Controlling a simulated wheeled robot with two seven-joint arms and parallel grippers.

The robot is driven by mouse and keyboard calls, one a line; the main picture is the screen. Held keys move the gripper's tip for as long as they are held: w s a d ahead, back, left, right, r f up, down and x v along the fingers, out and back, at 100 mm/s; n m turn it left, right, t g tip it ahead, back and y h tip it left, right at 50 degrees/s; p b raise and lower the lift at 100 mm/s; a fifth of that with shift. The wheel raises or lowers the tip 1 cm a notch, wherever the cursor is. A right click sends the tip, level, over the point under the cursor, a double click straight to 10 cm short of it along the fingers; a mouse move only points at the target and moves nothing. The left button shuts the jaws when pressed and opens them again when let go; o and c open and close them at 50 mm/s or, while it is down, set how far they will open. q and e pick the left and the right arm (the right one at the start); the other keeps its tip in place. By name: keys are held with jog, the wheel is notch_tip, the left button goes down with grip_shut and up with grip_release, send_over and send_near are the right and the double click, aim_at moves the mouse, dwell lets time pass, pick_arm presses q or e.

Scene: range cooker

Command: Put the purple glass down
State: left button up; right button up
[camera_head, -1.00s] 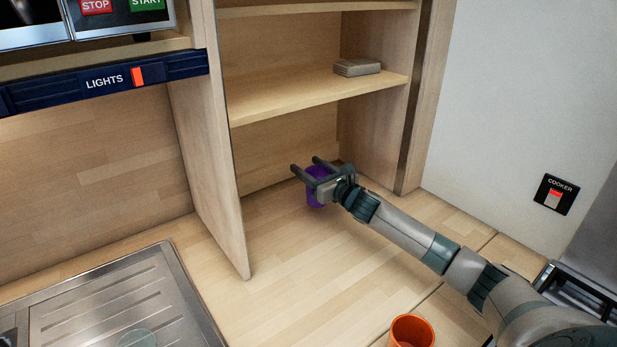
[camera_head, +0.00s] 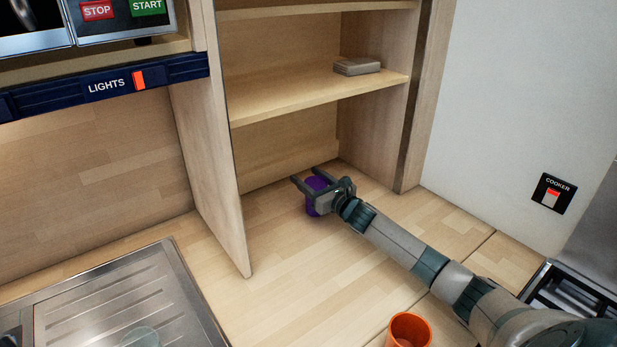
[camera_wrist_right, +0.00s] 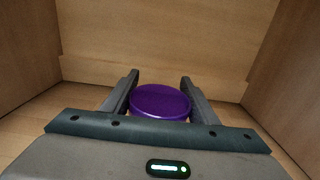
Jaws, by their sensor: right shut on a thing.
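The purple glass (camera_head: 314,205) is between the fingers of my right gripper (camera_head: 309,180), low in the bottom compartment of the wooden shelf unit. My right gripper is shut on it. In the right wrist view the glass's round purple top (camera_wrist_right: 160,101) sits between the two dark fingers. The glass looks upright and is at or very near the worktop (camera_head: 290,255); I cannot tell whether its base touches. The gripper and wrist hide part of it. My left gripper is not in view.
An orange cup (camera_head: 408,331) stands at the front of the worktop, near my right arm. A metal sink drainer (camera_head: 120,300) lies at left, with a clear glass (camera_head: 140,337) on it. A small grey box (camera_head: 357,66) lies on the middle shelf. The worktop left of the glass is clear.

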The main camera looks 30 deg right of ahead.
jog(key=o, duration=1.7)
jog(key=shift+s, duration=0.15)
jog(key=shift+s, duration=0.5)
jog(key=s+p, duration=0.1)
jog(key=s, duration=0.2)
jog(key=s+p, duration=0.1)
jog(key=s, duration=0.3)
jog(key=s+d+p, duration=0.1)
jog(key=s, duration=0.2)
jog(key=shift+s, duration=0.35)
